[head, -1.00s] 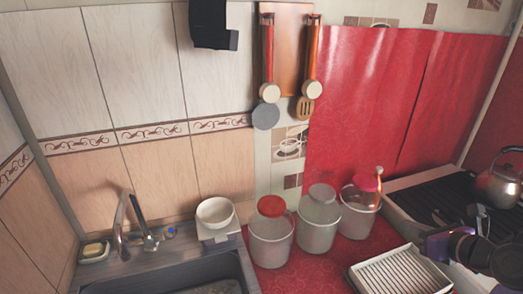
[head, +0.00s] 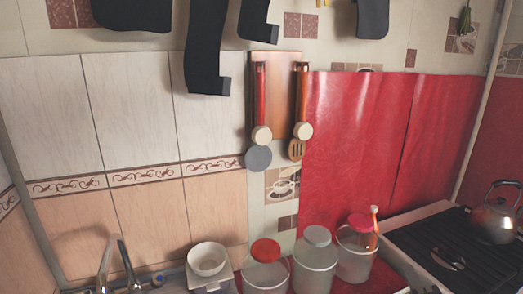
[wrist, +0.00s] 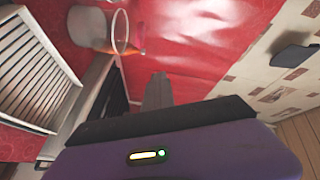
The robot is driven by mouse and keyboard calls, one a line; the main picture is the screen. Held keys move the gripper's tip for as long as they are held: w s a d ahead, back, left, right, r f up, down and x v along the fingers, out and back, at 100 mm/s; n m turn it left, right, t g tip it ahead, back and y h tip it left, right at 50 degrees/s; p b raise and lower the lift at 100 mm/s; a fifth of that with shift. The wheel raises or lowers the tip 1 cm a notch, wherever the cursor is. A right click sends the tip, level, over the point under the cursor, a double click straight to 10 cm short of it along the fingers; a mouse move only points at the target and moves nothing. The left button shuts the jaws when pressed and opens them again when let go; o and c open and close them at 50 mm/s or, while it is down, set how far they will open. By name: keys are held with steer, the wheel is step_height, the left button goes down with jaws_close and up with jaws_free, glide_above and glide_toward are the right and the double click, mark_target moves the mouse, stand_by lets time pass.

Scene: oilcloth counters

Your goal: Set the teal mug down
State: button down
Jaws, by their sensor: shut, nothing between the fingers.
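I see no teal mug in either view. My gripper (wrist: 158,80) shows in the wrist view as grey fingers close together, shut with nothing between them. It points toward the red oilcloth wall (wrist: 190,35). My gripper is out of the head view.
Several lidded jars (head: 315,262) stand along the back wall, beside a white bowl (head: 208,262). A kettle (head: 495,215) sits on the stove (head: 440,250) at right. A white dish rack (wrist: 30,75) lies on the red counter. Dark shapes (head: 207,60) hang at the top.

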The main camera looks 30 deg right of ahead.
steer(key=s+a+f+n+t+y, duration=0.1)
steer(key=s+a+f+n+y, duration=0.1)
steer(key=a+n, duration=0.7)
steer(key=s+a+f+n+t+y+b, duration=0.1)
steer(key=s+a+n+y, duration=0.4)
steer(key=a+n, duration=0.5)
steer(key=s+a+f+t, duration=0.1)
steer(key=s+a, duration=0.1)
steer(key=a, duration=0.7)
steer(key=shift+s+f, duration=0.3)
steer(key=c, duration=2.1)
jaws_free()
steer(key=s+a+f+n+y, duration=0.1)
steer(key=s, duration=0.1)
steer(key=s+a+f+n+y, duration=0.1)
steer(key=s+a+y, duration=0.1)
steer(key=s+a+f+g+y, duration=0.1)
steer(key=s+a, duration=0.1)
steer(key=shift+a+f+n+b, duration=0.1)
steer(key=shift+f+n+b, duration=0.05)
steer(key=shift+n+b, duration=0.25)
steer(key=o, duration=0.7)
steer(key=shift+a+y, duration=0.1)
steer(key=shift+y, duration=0.2)
steer(key=shift+c, duration=0.2)
steer(key=shift+w, duration=0.1)
